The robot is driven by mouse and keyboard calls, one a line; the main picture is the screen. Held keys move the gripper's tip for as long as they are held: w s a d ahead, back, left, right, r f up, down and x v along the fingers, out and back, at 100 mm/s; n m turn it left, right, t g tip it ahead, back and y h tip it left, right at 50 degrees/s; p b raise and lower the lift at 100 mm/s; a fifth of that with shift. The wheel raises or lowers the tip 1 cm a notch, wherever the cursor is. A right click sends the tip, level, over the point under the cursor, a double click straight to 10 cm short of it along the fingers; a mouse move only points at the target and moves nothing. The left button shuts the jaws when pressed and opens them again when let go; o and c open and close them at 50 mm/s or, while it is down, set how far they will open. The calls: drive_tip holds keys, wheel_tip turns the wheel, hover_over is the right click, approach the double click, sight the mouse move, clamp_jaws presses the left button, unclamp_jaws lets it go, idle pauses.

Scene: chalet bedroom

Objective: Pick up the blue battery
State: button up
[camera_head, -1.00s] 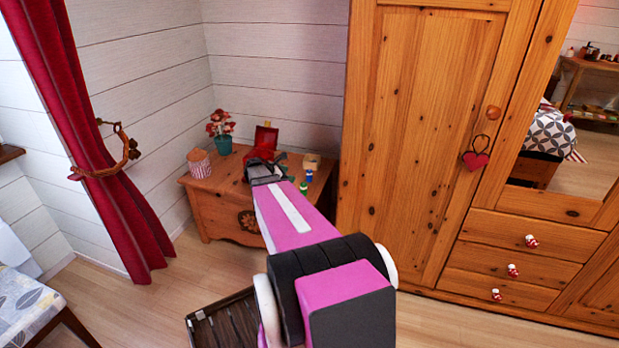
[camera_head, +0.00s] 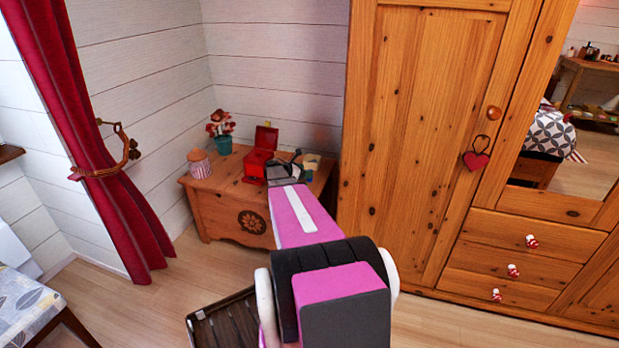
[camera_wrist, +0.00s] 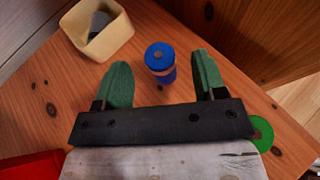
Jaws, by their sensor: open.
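The blue battery (camera_wrist: 160,63) stands upright on the wooden chest top in the wrist view, with a copper-coloured end facing up. My gripper (camera_wrist: 162,80) is open, with one green finger to the left of the battery and one to the right. The battery lies between the fingertips with a gap on both sides, nothing held. In the head view my gripper (camera_head: 286,163) is over the right part of the chest (camera_head: 215,195), and it hides the battery there.
A cream square container (camera_wrist: 97,32) with a dark item inside stands left of the battery. A green round object (camera_wrist: 261,133) lies right of my gripper. An open red box (camera_head: 258,163), a striped jar (camera_head: 199,163) and a potted plant (camera_head: 222,143) stand on the chest. The wardrobe (camera_head: 425,140) is close on the right.

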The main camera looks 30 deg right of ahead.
drive_tip(key=x, duration=0.2)
drive_tip(key=shift+d+f, duration=0.15)
drive_tip(key=shift+d, duration=0.15)
drive_tip(key=c, duration=1)
